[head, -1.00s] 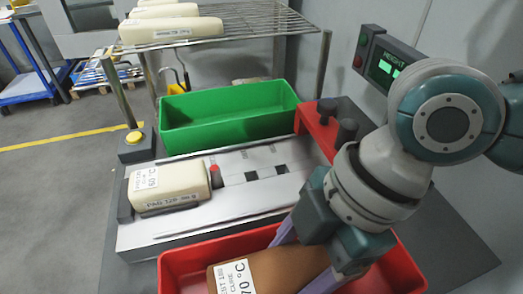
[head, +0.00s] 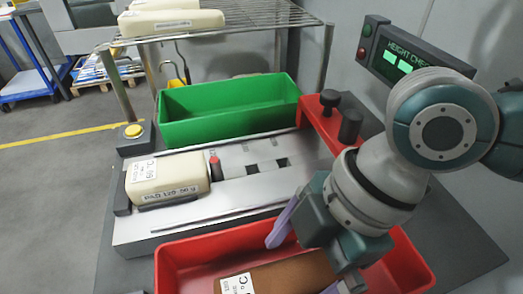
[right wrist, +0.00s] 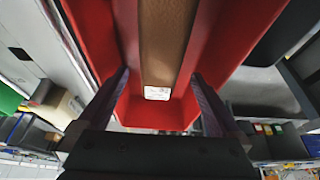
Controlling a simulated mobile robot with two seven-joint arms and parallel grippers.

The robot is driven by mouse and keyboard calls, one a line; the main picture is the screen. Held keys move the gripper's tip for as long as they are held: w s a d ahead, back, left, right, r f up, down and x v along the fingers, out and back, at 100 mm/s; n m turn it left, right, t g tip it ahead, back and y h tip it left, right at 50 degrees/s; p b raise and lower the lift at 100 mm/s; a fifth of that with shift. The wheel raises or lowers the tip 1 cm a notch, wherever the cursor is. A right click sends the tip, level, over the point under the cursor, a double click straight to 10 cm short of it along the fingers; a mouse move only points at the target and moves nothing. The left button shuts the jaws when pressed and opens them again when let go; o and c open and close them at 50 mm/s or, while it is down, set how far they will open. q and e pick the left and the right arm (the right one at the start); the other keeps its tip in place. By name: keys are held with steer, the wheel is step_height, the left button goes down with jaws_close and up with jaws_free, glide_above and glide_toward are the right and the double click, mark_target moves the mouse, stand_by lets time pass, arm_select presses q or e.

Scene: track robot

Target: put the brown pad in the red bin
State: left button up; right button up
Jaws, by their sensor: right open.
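The brown pad (head: 292,274) lies inside the red bin (head: 190,254) at the bottom of the head view, with a white label on it. In the right wrist view the pad (right wrist: 165,45) runs lengthwise along the floor of the bin (right wrist: 240,40), its small label at the near end. My right gripper (head: 306,264) is over the bin, fingers spread to either side of the pad, with gaps between fingers and pad. It also shows open in the right wrist view (right wrist: 161,75). My left gripper is not in view.
A green bin (head: 230,112) stands behind the metal fixture (head: 235,205), which carries a cream pad (head: 165,180). A wire rack (head: 260,27) with more cream pads is at the back. A red bracket with black knobs (head: 350,127) and a height-check display (head: 405,62) are at right.

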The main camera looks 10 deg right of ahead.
steer(key=shift+r, duration=0.1)
steer(key=p+v, duration=0.1)
steer(key=v, duration=0.9)
